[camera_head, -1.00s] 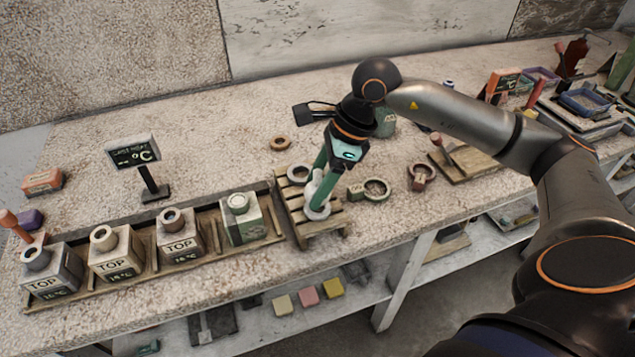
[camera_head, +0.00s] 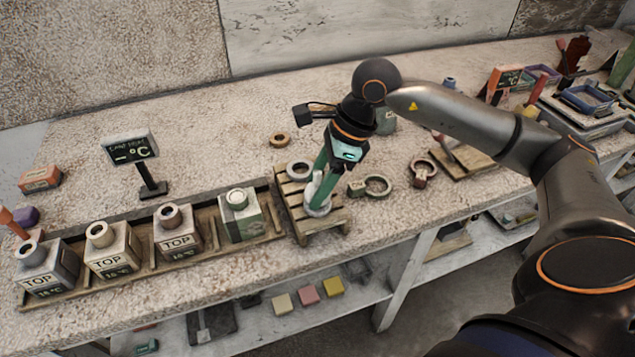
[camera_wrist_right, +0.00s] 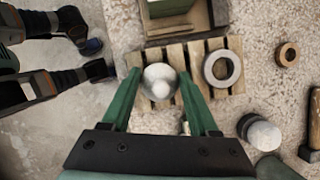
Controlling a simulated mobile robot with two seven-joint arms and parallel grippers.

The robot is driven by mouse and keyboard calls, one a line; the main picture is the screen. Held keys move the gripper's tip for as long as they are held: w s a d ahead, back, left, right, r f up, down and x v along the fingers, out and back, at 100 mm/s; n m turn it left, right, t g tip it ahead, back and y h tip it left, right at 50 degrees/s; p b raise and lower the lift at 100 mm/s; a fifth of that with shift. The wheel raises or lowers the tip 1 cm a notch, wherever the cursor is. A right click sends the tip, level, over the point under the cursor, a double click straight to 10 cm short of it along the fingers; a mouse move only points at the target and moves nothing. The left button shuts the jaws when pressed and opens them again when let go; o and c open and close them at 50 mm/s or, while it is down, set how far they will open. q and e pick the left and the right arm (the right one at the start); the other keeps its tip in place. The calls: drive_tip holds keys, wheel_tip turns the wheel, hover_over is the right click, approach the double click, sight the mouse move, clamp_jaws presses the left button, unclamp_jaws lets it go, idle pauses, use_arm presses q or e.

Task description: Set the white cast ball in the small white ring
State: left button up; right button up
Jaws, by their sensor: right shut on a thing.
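The white cast ball (camera_wrist_right: 160,88) shows in the right wrist view as a pale round shape between my right fingers. My right gripper (camera_head: 318,203) is shut on it, pointing down over the front of a small wooden pallet (camera_head: 338,217). My left gripper is not in view.
Left of the pallet, a wooden rack holds several square bottles, the nearest one green (camera_head: 240,222). A greenish ring clamp (camera_head: 377,185) and a brown ring (camera_head: 422,174) lie to the right. A small brown ring (camera_head: 279,139) lies behind. The table's front edge is close.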

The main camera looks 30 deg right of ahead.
sight(317, 172)
drive_tip(key=shift+f, duration=0.3)
drive_tip(key=o, duration=1.5)
drive_tip(key=shift+r, duration=0.15)
drive_tip(key=shift+r+p, duration=1.15)
drive_tip(key=shift+r, duration=0.8)
